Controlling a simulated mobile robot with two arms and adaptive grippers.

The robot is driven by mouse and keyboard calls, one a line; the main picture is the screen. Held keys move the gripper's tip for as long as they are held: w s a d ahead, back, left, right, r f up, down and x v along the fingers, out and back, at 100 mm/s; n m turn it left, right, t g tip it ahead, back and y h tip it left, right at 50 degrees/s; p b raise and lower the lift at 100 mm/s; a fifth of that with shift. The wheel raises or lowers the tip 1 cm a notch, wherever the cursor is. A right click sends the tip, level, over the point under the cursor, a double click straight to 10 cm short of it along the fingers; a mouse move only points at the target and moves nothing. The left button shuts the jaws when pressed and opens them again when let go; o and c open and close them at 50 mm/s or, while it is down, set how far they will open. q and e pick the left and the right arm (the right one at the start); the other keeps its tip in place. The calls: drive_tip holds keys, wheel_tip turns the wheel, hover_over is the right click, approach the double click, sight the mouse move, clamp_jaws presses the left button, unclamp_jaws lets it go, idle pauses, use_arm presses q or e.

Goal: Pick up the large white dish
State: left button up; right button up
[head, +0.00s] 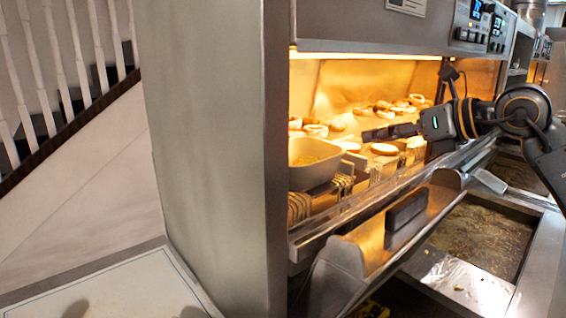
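The large white dish (314,178) stands at the left end of the lit warming bay, close to the steel side panel. It is upright, squarish, and has something yellowish inside. My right gripper (366,134) comes in from the right, its dark fingers pointing left toward the dish. They are at about the height of the dish's rim in the picture, with a visible gap between them and the dish. I see the fingers nearly edge-on, so their opening is unclear. Nothing is visibly held. My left gripper is out of view.
Several round bread pieces (385,149) lie in the bay behind and below my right gripper. Wire holders (343,184) and a rail stand at the bay's front edge. A tall steel panel (215,150) closes off the left side. Oily fryer vats (480,240) lie at lower right.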

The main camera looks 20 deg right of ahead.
sight(325, 145)
drive_tip(key=p+x, duration=0.3)
drive_tip(key=x, duration=0.4)
drive_tip(key=shift+w+a, duration=0.1)
drive_tip(key=shift+w, duration=0.15)
drive_tip(key=shift+w+a+f, duration=0.15)
drive_tip(key=shift+w, duration=0.1)
drive_tip(key=p+x, duration=0.3)
drive_tip(key=x, duration=0.1)
drive_tip(key=shift+w+a+p, duration=0.1)
drive_tip(key=shift+a+p, duration=0.25)
drive_tip(key=shift+a, duration=0.05)
drive_tip(key=shift+w+a+f, duration=0.15)
drive_tip(key=shift+w+f, duration=0.2)
drive_tip(key=shift+w, duration=0.1)
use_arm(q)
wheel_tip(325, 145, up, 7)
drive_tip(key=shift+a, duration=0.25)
use_arm(e)
drive_tip(key=shift+s, duration=0.1)
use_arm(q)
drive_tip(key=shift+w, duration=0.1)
use_arm(e)
clamp_jaws()
drive_tip(key=shift+r, duration=0.15)
